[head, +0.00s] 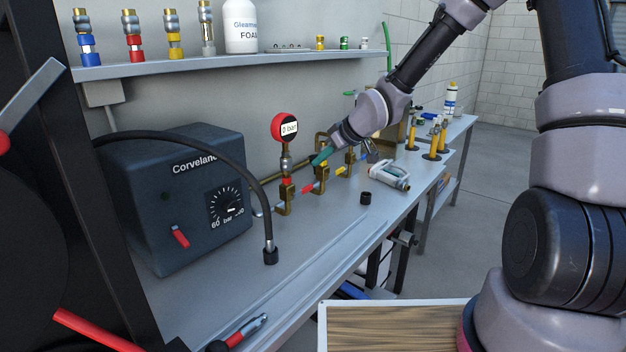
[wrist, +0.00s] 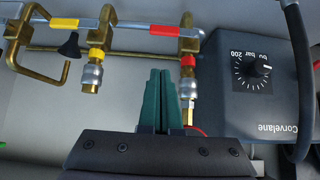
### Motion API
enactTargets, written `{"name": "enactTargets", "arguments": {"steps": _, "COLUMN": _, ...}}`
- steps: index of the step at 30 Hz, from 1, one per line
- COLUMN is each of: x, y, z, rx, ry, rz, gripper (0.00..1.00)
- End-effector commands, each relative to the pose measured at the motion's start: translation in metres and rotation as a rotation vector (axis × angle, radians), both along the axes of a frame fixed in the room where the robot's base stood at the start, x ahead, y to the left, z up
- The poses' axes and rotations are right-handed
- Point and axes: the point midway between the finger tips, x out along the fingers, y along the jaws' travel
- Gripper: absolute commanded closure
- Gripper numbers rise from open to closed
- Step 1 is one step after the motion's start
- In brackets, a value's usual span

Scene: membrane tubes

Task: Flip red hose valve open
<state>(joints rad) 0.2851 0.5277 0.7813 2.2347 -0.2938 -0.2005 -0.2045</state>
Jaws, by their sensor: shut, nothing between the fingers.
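The red hose valve is a brass body (head: 284,206) under the red gauge. Its lever has a red sleeve (head: 309,188) and points right in the head view. In the wrist view the red sleeve (wrist: 163,30) lies sideways, roughly parallel to the brass pipe behind. A red band (wrist: 188,61) marks the same valve's outlet. My gripper (head: 322,157) has teal fingers, closed together and empty. In the head view it is just above the red lever. In the wrist view the fingertips (wrist: 158,74) point between the red and yellow valves, nearer the red one, with a visible gap to the lever.
The yellow valve's lever (head: 340,171) is close beside my fingers. The gauge (head: 284,127) reads 0 bar. The Corvelane box (head: 168,200) and a black hose (head: 268,225) stand left.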

Motion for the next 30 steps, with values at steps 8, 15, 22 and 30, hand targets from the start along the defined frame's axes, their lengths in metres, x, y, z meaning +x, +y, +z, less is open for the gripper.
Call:
{"name": "enactTargets", "arguments": {"steps": 8, "x": 0.016, "y": 0.023, "z": -0.038, "rx": -0.001, "ry": 0.005, "rz": 0.001, "gripper": 1.00}}
{"name": "enactTargets", "arguments": {"steps": 15, "x": 0.016, "y": 0.021, "z": -0.064, "rx": -0.002, "ry": 0.002, "rz": 0.001, "gripper": 1.00}}
{"name": "enactTargets", "arguments": {"steps": 22, "x": 0.017, "y": 0.022, "z": -0.068, "rx": -0.001, "ry": 0.000, "rz": 0.001, "gripper": 1.00}}
{"name": "enactTargets", "arguments": {"steps": 30, "x": 0.017, "y": 0.021, "z": -0.068, "rx": 0.001, "ry": 0.004, "rz": -0.001, "gripper": 1.00}}
